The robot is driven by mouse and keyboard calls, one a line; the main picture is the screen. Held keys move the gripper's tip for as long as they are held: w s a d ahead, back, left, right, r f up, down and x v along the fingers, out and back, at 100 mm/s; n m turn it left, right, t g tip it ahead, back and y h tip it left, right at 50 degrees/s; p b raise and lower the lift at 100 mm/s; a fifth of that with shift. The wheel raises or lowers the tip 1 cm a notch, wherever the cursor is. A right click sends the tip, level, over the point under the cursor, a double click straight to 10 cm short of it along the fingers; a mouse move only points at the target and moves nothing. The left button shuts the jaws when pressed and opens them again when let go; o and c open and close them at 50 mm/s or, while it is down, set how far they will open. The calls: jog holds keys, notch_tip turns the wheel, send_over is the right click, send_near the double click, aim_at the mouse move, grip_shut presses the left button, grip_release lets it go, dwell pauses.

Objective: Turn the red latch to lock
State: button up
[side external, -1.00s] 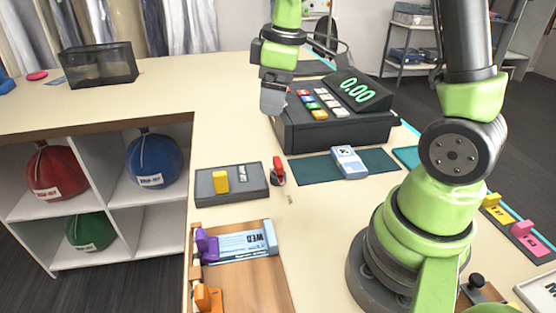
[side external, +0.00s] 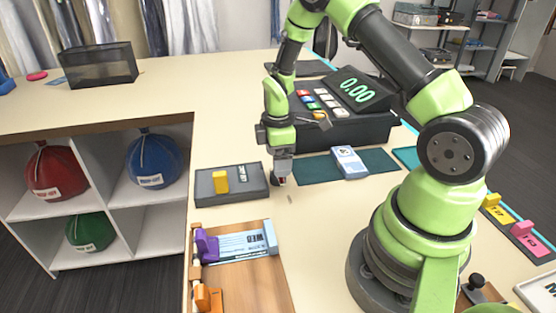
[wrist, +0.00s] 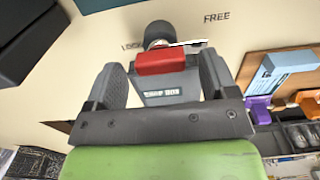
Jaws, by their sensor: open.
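The red latch (wrist: 167,61) lies between the two fingers of my open gripper (wrist: 164,72) in the wrist view, with visible space at the fingertips. A dark round knob (wrist: 157,32) and a pale metal strip stand just beyond its red handle. The table marking FREE (wrist: 216,17) is to its right; a partly covered marking, seemingly LOCK (wrist: 130,45), is beside it at the left. In the side view my gripper (side external: 281,172) points down over the latch, which it almost wholly hides. Contact cannot be told.
A dark box with a yellow switch (side external: 220,181) stands just left of my gripper. A wooden tray (side external: 255,285) is nearer the front.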

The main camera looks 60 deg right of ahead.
jog(key=shift+f, duration=0.5)
jog(key=shift+c, duration=0.3)
jog(key=c, duration=0.9)
